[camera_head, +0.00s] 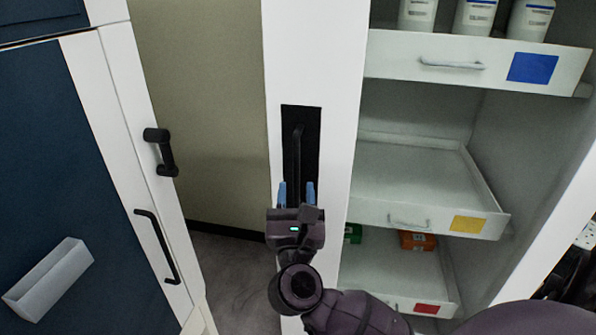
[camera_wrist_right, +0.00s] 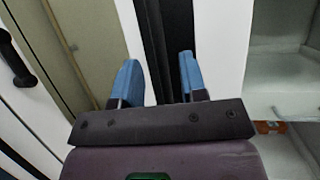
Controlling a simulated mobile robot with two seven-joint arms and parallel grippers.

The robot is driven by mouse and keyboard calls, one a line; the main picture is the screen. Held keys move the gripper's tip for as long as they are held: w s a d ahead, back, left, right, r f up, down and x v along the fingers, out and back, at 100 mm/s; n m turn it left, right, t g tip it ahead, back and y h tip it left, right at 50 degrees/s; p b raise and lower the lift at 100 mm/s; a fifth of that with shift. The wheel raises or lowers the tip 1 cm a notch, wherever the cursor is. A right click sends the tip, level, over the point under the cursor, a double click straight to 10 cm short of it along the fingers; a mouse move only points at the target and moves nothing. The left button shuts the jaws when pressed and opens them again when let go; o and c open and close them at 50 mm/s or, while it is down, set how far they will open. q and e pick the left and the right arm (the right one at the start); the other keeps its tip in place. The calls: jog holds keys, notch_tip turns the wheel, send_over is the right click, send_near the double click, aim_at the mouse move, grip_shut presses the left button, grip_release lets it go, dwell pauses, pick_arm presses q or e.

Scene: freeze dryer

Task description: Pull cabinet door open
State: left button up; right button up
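A tall white door panel (camera_head: 315,60) stands at the left side of an open-fronted cabinet. A dark vertical handle (camera_head: 297,150) sits in a black recess (camera_head: 312,125) on it. My right gripper (camera_head: 297,192) is at the lower end of this recess, its two blue fingers apart. In the right wrist view, the gripper (camera_wrist_right: 159,75) is open, with the dark handle strip (camera_wrist_right: 155,40) running up between the fingers. Whether either finger touches the handle I cannot tell. My left gripper is not in view.
To the right are shelf drawers (camera_head: 400,215) with blue, yellow and red labels, and white bottles (camera_head: 472,16) on top. At left stands a dark blue cabinet (camera_head: 60,170) with black handles (camera_head: 158,245) and a white holder (camera_head: 48,280). Bare floor (camera_head: 235,275) lies between.

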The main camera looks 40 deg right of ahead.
aim_at(296, 177)
jog(key=shift+x, duration=2.35)
jog(key=shift+f, duration=0.1)
jog(key=shift+c, duration=0.4)
grip_shut()
